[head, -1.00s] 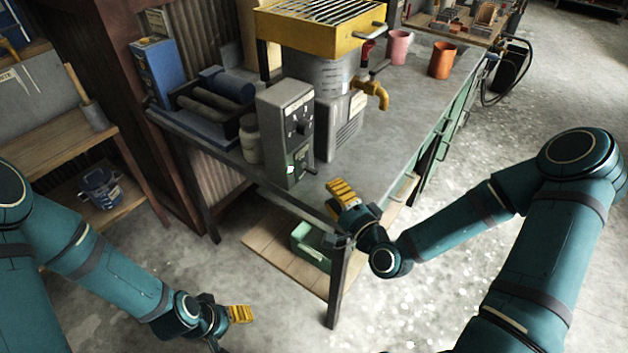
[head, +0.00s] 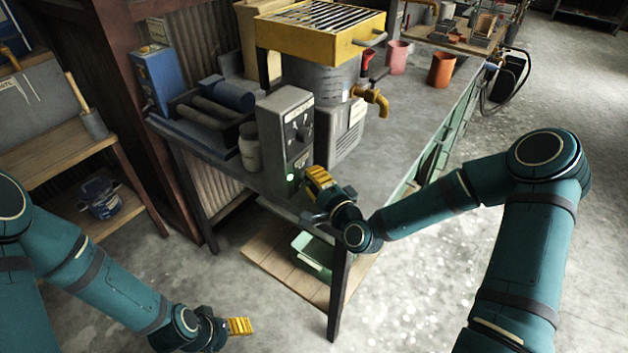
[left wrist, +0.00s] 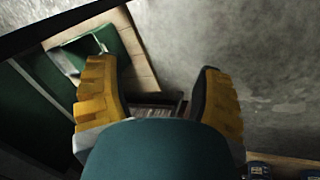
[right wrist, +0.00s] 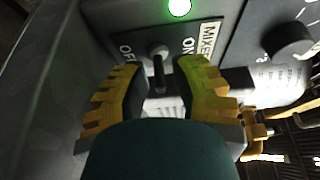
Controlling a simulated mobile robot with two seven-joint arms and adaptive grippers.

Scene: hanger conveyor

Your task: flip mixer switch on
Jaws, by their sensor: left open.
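The mixer switch is a small metal toggle (right wrist: 158,52) between OFF and ON markings on a grey control box (head: 285,140). A MIXER label (right wrist: 208,40) is beside ON. A green lamp (right wrist: 180,7) glows on the panel; it also shows in the head view (head: 291,177). My right gripper (head: 318,183) is at the box's lower front, fingers apart, with the toggle in the gap between them in the right wrist view. I cannot tell whether a finger touches it, or which way it leans. My left gripper (head: 240,326) is open and empty, low away from the bench.
The box stands on a grey bench (head: 400,120) beside a jar (head: 250,148) and a yellow-topped machine (head: 320,32) with a brass tap (head: 372,98). A green bin (head: 312,255) is on the shelf below. Open floor lies in front.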

